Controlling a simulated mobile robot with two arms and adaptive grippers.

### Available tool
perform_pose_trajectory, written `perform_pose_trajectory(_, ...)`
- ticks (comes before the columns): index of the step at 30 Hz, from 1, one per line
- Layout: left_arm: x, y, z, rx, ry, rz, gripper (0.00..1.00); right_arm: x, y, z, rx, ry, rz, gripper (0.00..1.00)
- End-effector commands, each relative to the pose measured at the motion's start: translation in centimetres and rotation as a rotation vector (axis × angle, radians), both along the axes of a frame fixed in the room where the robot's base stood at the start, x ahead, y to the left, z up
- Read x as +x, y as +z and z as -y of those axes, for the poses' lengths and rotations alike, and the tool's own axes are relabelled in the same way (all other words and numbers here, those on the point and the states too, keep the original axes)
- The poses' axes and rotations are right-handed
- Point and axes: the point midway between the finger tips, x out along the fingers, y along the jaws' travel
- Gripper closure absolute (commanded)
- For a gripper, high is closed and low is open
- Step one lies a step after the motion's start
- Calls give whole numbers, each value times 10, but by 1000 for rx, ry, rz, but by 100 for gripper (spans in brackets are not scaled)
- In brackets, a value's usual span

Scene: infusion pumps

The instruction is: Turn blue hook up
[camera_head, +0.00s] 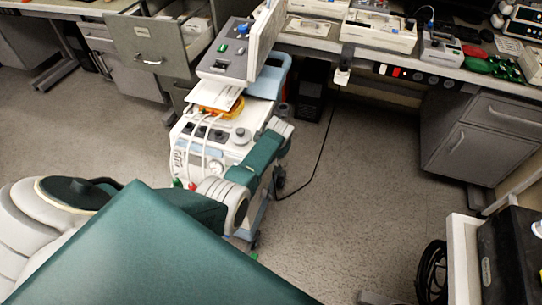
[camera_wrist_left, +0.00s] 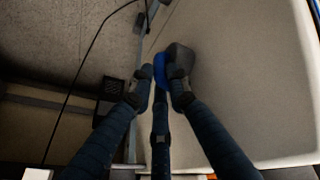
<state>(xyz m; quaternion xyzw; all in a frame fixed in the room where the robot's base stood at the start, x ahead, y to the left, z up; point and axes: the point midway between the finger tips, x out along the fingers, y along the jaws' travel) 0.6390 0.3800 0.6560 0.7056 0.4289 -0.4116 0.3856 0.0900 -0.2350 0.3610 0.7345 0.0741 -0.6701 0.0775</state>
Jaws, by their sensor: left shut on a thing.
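In the left wrist view the blue hook (camera_wrist_left: 160,68) is a small bright blue piece beside a dark grey block (camera_wrist_left: 181,54) on a pale panel. Only part of it shows between the fingertips. My left gripper (camera_wrist_left: 162,80) has its dark fingers closed around the blue hook. In the head view my green and white left arm reaches up to the right side of the white equipment cart (camera_head: 185,150). The gripper and the hook cannot be made out there. My right gripper is in neither view.
A monitor unit (camera_head: 225,62) stands on the cart, with white cables down its front. A bench with several devices runs along the back, including a white pump (camera_head: 378,30). A black cable (camera_head: 322,150) lies on the floor. The floor right of the cart is mostly clear.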

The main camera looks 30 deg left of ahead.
Motion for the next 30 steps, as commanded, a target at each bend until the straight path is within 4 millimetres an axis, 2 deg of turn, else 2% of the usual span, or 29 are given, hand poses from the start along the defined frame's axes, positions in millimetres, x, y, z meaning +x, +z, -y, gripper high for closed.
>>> perform_pose_trajectory(5, -3, -1, -4, 6, 4, -6, 100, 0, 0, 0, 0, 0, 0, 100)
perform_pose_trajectory(6, -3, -1, -4, 7, 4, -6, 82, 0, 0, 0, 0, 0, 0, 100)
perform_pose_trajectory(9, -3, -1, -4, 6, 4, -5, 67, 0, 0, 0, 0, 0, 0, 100)
perform_pose_trajectory(21, -2, 5, 0, 3, 0, 0, 67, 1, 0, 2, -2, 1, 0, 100)
perform_pose_trajectory(26, -7, 22, 5, 3, 1, 3, 67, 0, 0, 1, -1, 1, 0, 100)
perform_pose_trajectory(30, -15, 45, 13, 3, 1, 3, 67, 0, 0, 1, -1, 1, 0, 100)
